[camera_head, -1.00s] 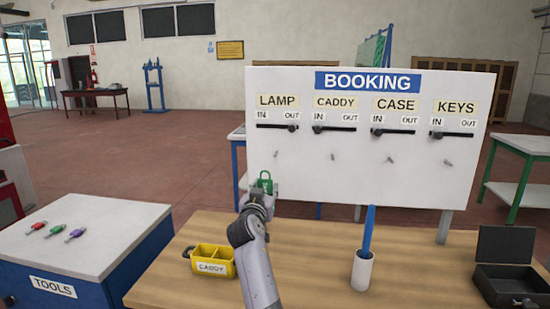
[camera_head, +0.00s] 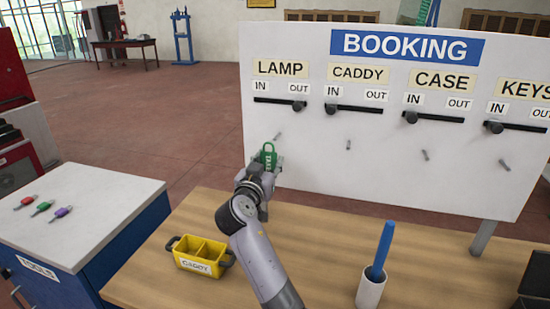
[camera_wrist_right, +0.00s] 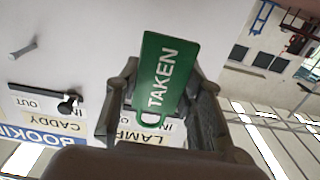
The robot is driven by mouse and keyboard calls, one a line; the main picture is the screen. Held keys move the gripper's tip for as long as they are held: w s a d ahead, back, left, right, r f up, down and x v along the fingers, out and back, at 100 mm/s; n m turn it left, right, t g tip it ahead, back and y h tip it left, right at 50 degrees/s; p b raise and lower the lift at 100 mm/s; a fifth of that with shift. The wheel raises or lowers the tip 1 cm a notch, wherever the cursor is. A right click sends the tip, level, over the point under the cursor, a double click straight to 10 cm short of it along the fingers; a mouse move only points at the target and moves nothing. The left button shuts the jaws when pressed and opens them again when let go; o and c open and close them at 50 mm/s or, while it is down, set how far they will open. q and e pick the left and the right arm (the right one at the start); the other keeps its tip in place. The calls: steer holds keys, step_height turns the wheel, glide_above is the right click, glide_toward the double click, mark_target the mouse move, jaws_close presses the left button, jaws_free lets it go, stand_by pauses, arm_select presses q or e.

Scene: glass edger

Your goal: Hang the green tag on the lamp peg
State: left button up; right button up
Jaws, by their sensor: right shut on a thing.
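My right gripper (camera_head: 264,172) is shut on the green tag (camera_head: 268,155) in front of the white board. The right wrist view shows the tag (camera_wrist_right: 165,75) between the two fingers (camera_wrist_right: 163,105), with the word TAKEN and a loop at one end. In the head view the tag is just below and slightly left of the lamp peg (camera_head: 278,136), which is bare. Whether the tag touches the board cannot be told. The lamp peg does not show in the right wrist view. My left gripper is not in view.
The BOOKING board (camera_head: 300,190) has bare pegs under CADDY (camera_head: 348,145), CASE (camera_head: 425,155) and KEYS (camera_head: 504,163). The lamp slider knob (camera_head: 298,105) is at OUT. A yellow caddy (camera_head: 201,256) and a white cup (camera_head: 371,290) with a blue stick stand on the wooden table.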

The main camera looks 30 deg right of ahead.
mark_target(280, 145)
steer(key=shift+r, duration=0.15)
steer(key=shift+w, duration=0.15)
steer(key=shift+x, duration=0.75)
steer(key=shift+f+x, duration=0.15)
steer(key=shift+x, duration=0.9)
steer(key=shift+f+x, duration=0.15)
steer(key=shift+x, duration=0.85)
steer(key=shift+w+d+p, duration=0.35)
steer(key=shift+d+p, duration=0.15)
steer(key=shift+d, duration=0.15)
steer(key=shift+w+d+f+b, duration=0.2)
steer(key=shift+d+f+b, duration=0.1)
steer(key=shift+b, duration=0.4)
steer(key=shift+r+b, duration=0.2)
steer(key=shift+b, duration=0.4)
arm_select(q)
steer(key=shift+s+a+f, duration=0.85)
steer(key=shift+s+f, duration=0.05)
arm_select(e)
steer(key=shift+d+r, duration=0.1)
steer(key=shift+r, duration=0.15)
